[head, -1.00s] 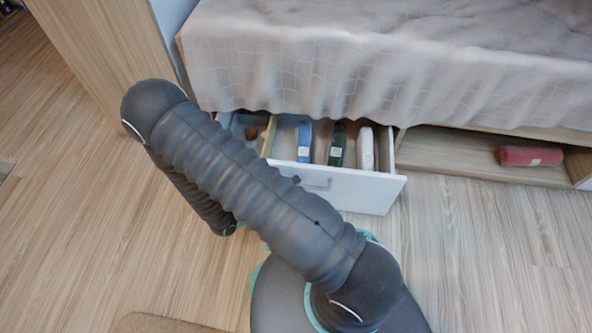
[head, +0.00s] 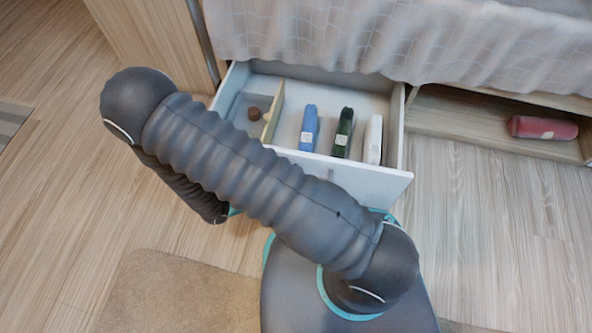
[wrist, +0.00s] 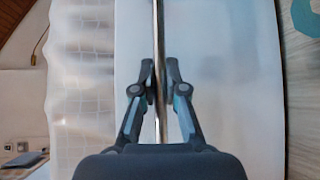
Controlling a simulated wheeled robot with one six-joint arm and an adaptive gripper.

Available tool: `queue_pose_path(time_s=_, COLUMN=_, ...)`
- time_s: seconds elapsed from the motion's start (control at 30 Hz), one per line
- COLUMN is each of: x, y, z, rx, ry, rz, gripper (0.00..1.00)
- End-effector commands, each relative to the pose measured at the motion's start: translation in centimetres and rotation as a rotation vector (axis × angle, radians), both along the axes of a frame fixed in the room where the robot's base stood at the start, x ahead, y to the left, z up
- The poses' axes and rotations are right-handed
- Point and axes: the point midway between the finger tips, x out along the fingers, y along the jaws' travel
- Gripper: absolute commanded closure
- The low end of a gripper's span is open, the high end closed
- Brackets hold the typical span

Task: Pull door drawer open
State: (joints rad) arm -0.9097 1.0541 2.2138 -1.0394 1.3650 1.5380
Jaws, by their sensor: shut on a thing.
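The white drawer (head: 384,185) under the bed stands well open in the head view, with its inside showing. Its front panel also fills much of the wrist view (wrist: 240,60). A thin metal bar handle (wrist: 158,30) runs up and down the middle of the wrist view. My gripper (wrist: 160,82) is shut on this handle, with one finger on each side of it. In the head view my own arm hides the gripper and most of the drawer front.
The drawer holds a blue item (head: 309,127), a dark green item (head: 343,132), a white item (head: 373,139) and a small brown object (head: 254,113) behind a divider. A red roll (head: 542,127) lies in the open compartment at right. A beige rug (head: 170,290) lies at front left.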

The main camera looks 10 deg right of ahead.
Motion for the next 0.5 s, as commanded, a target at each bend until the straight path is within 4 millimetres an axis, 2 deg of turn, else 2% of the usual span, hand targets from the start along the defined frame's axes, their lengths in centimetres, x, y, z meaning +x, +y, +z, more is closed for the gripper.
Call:
queue_pose_path(time_s=0.43, x=0.1, y=0.02, z=-0.02, rx=0.001, ry=0.0, rz=-0.002, gripper=1.0)
queue_pose_path(time_s=0.47, x=0.1, y=0.01, z=-0.01, rx=0.001, ry=0.0, rz=-0.002, gripper=0.82)
queue_pose_path(time_s=0.5, x=0.1, y=0.01, z=-0.01, rx=0.001, ry=0.0, rz=-0.002, gripper=0.77)
